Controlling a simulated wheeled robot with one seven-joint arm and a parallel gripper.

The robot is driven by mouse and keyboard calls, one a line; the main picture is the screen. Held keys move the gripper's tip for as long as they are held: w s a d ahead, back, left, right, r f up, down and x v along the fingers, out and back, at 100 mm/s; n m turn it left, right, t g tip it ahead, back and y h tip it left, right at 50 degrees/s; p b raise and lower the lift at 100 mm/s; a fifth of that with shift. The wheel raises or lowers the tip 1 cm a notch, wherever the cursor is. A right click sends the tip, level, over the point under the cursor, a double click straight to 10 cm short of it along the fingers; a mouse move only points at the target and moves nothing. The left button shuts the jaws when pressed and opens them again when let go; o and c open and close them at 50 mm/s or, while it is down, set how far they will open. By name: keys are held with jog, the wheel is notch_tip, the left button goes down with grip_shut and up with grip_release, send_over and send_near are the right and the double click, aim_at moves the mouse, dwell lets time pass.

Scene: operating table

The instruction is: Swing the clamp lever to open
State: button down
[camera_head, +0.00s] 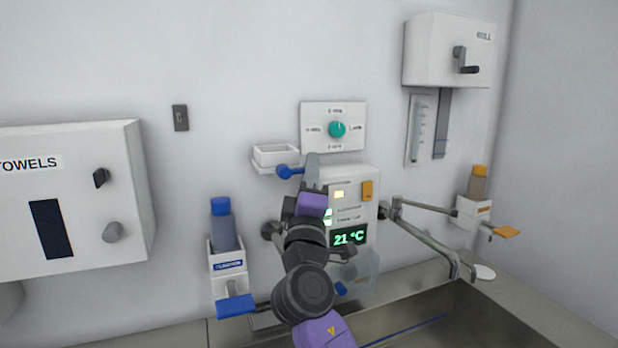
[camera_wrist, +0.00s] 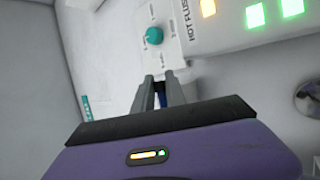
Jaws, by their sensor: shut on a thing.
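A blue lever (camera_head: 288,172) with a rounded end sticks out to the left of my gripper, just below a small white tray on the wall. It appears to be the clamp lever, though its pivot is hidden. My gripper (camera_head: 312,160) points up at the wall beside the white panel, with its grey fingers against the lever. In the wrist view my gripper (camera_wrist: 161,78) has its fingers close together around a dark blue piece (camera_wrist: 160,99), of which little shows. The fingers are shut on it.
The white tray (camera_head: 276,155) and a teal dial plate (camera_head: 350,112) are close to my fingers. The display panel (camera_head: 368,213) is right behind my wrist. A blue-capped bottle (camera_head: 222,228) stands left, a metal tap (camera_head: 425,237) right, above the steel basin (camera_head: 420,322).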

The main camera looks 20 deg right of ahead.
jog(key=shift+r, duration=0.3)
jog(key=c, duration=1.4)
grip_release()
jog(key=shift+o, duration=0.2)
jog(key=shift+f, duration=0.15)
jog(key=shift+s+a+f, duration=0.15)
jog(key=shift+s+f, duration=0.1)
jog(key=shift+f, duration=0.05)
jog(key=b+v, duration=0.2)
jog(key=v, duration=0.5)
jog(key=shift+s+a+r, duration=0.1)
jog(key=shift+s, duration=0.05)
